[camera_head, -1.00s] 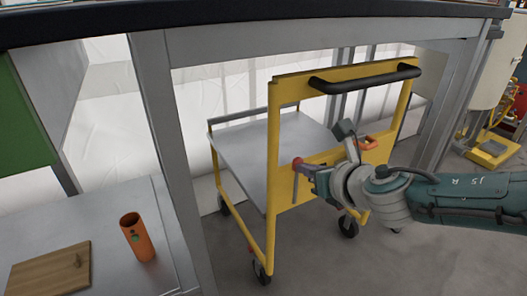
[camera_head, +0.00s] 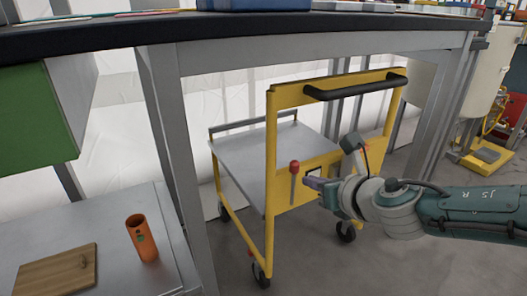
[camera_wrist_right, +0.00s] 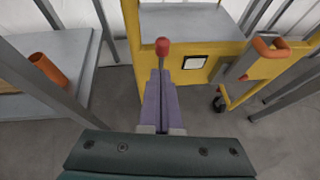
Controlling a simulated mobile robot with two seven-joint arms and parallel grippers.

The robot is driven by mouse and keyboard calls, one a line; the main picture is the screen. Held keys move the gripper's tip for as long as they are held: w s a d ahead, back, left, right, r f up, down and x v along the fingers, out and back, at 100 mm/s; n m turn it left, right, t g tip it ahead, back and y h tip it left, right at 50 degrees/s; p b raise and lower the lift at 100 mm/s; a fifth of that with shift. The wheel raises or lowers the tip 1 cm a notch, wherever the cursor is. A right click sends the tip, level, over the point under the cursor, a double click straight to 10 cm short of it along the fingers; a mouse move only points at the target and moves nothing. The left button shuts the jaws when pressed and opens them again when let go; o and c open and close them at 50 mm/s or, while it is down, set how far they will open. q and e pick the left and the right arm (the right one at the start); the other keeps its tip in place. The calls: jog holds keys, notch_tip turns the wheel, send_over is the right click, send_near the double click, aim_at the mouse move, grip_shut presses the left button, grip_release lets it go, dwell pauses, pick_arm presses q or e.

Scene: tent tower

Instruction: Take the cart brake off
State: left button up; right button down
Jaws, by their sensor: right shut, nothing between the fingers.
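The yellow cart (camera_head: 271,200) stands under the bench, with a black push handle (camera_head: 362,83) on top and a grey deck. The brake lever (camera_head: 294,180), with a red knob, stands upright on its yellow end panel. The red knob shows in the right wrist view (camera_wrist_right: 162,46) just beyond my fingertips. My right gripper (camera_head: 308,183) is shut and empty, just right of the lever in the head view. In the wrist view its purple fingers (camera_wrist_right: 160,88) point at the lever; I cannot tell whether they touch it. My left gripper is not in view.
An orange handle (camera_wrist_right: 268,48) sits on the cart panel's right. Bench legs (camera_head: 168,140) flank the cart. An orange cup (camera_head: 142,238) and wooden board (camera_head: 57,273) rest on a low grey surface at left. The floor before the cart is clear.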

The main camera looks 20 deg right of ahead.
pick_arm(q)
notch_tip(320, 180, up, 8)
jog(key=p, duration=0.6)
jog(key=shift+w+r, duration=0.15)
pick_arm(e)
jog(key=s+r, duration=0.6)
jog(key=r, duration=0.1)
jog(key=shift+s+a, duration=0.2)
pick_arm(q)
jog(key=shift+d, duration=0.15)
